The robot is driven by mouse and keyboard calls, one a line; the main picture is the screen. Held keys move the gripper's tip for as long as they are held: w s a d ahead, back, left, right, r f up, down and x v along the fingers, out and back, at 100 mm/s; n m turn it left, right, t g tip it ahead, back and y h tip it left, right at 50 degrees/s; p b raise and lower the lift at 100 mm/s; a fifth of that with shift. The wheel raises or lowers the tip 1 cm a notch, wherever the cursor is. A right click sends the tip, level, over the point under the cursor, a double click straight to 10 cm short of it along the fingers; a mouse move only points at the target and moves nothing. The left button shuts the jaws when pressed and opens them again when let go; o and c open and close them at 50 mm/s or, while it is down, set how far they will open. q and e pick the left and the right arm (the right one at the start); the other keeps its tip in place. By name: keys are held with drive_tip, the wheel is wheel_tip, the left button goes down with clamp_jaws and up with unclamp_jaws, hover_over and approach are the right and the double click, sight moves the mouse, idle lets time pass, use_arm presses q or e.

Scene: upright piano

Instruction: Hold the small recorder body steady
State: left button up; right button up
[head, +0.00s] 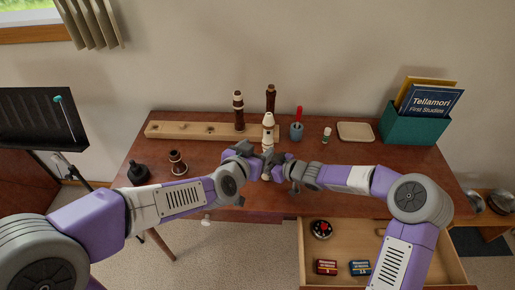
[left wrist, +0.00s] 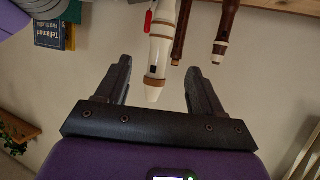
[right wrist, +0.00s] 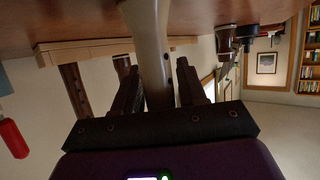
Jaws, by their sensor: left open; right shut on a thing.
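The small recorder body is cream with brown bands (head: 268,128) and stands upright above the table's front middle. My right gripper (right wrist: 156,66) is shut on it, with the pale body (right wrist: 148,35) between its fingers in the right wrist view. My left gripper (left wrist: 158,66) is open. In the left wrist view the pale body (left wrist: 161,42) shows between its fingers, with a gap on each side.
A wooden stand (head: 180,130) lies behind, with dark recorder parts (head: 238,112) upright by it. A brown joint (head: 177,165) and black item (head: 138,173) stand left. A blue pot (head: 297,131), tray (head: 355,132) and teal box (head: 415,128) are right. A drawer (head: 345,240) is open below.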

sight(270, 137)
use_arm(q)
drive_tip(key=x, duration=1.2)
drive_tip(key=shift+s+f, duration=0.1)
clamp_jaws()
